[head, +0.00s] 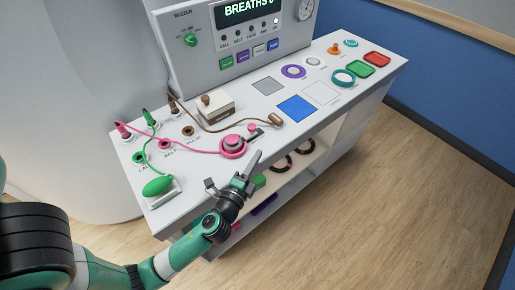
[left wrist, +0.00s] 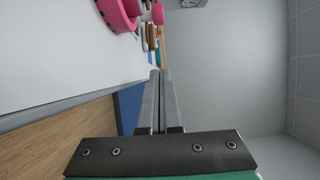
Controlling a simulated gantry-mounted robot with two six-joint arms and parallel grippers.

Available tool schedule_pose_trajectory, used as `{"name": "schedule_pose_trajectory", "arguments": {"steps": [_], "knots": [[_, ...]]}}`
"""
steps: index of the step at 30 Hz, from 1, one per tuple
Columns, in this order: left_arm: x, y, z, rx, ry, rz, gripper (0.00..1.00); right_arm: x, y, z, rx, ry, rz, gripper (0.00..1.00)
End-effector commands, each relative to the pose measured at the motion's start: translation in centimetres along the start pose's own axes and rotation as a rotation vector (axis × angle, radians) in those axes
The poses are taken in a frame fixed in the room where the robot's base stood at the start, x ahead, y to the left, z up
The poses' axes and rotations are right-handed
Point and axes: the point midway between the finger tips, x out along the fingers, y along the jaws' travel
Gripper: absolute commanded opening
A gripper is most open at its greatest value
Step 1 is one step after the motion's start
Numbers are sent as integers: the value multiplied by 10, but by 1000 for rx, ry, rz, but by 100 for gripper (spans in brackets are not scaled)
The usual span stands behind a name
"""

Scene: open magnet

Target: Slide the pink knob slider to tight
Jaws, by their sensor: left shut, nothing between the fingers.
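The pink round belt piece (head: 233,146) lies near the front edge of the white console top, with a pink cord running left from it. A small pink knob (head: 252,127) sits just beyond it, by a short dark and grey strip. In the left wrist view, the pink round piece (left wrist: 118,14) is at the top, with the pink knob (left wrist: 158,13) to its right. My left gripper (head: 257,156) is shut and empty, its fingers pointing up at the console's front edge, right of the round piece. The fingers (left wrist: 160,75) look apart from both. My right gripper is out of view.
A brown cord with a plug (head: 275,119) lies just beyond the knob. A blue square (head: 297,108) is to its right. A green bulb (head: 157,186) sits at the left front corner. Open shelves (head: 300,160) lie below the console top.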

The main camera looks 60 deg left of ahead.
Motion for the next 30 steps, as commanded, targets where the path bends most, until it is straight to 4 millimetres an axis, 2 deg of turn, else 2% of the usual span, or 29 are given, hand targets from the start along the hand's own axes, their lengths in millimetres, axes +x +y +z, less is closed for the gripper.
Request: {"name": "schedule_pose_trajectory", "arguments": {"steps": [6,10,23,24,30], "knots": [[4,-2,0,-4,-2,-3,0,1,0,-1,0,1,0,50],[17,-3,0,-5,-4,-4,0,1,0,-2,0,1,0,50],[105,-3,2,-5,-3,-3,0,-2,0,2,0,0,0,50],[98,-4,12,-4,-6,1,0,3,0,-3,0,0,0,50],[90,-4,34,-4,-2,-1,0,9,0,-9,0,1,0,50]]}}
